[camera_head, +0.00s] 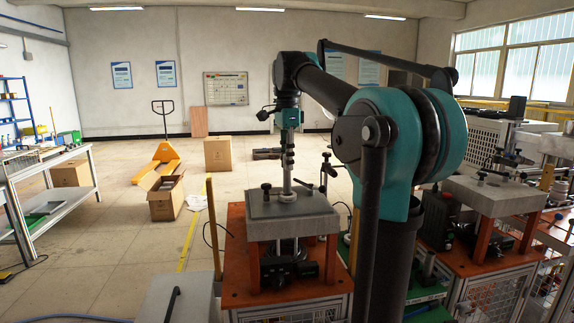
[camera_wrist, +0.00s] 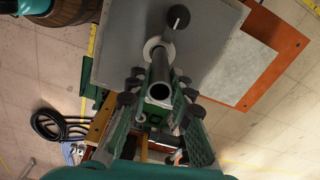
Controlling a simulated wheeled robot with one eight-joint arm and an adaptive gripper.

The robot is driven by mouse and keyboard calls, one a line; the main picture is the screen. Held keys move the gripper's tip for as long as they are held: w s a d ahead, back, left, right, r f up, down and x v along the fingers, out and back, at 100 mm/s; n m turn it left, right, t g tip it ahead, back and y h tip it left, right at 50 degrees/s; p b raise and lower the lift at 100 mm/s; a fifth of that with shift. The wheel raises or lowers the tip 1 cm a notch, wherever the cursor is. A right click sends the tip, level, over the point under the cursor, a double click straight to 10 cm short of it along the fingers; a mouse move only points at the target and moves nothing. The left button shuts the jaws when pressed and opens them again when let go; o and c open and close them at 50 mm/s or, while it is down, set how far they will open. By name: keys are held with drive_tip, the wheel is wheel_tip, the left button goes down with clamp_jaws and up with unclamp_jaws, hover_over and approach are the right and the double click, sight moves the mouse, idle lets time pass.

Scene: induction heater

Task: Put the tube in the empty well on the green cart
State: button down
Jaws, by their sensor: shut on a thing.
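The tube is a grey metal pipe (camera_head: 287,180), held upright over the grey plate (camera_head: 318,203) of an orange-topped stand in the head view. In the wrist view the tube's open end (camera_wrist: 160,93) faces the camera. My gripper (camera_wrist: 161,84) is shut around the tube, with green fingers and black pads on both sides. In the head view my gripper (camera_head: 288,150) is above the plate. The tube's lower end meets a pale ring (camera_head: 288,196) in the plate; I cannot tell how deep it sits. Part of a green surface (camera_head: 428,293) shows behind my arm; its well is not visible.
A black-knobbed post (camera_head: 266,188) stands on the plate close to the tube. A similar stand with a grey plate (camera_head: 500,193) is at the right. Open floor with cardboard boxes (camera_head: 165,200) and a yellow pallet jack (camera_head: 160,160) lies to the left. My arm hides the middle right.

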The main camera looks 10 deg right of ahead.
drive_tip(key=shift+r, duration=2.25)
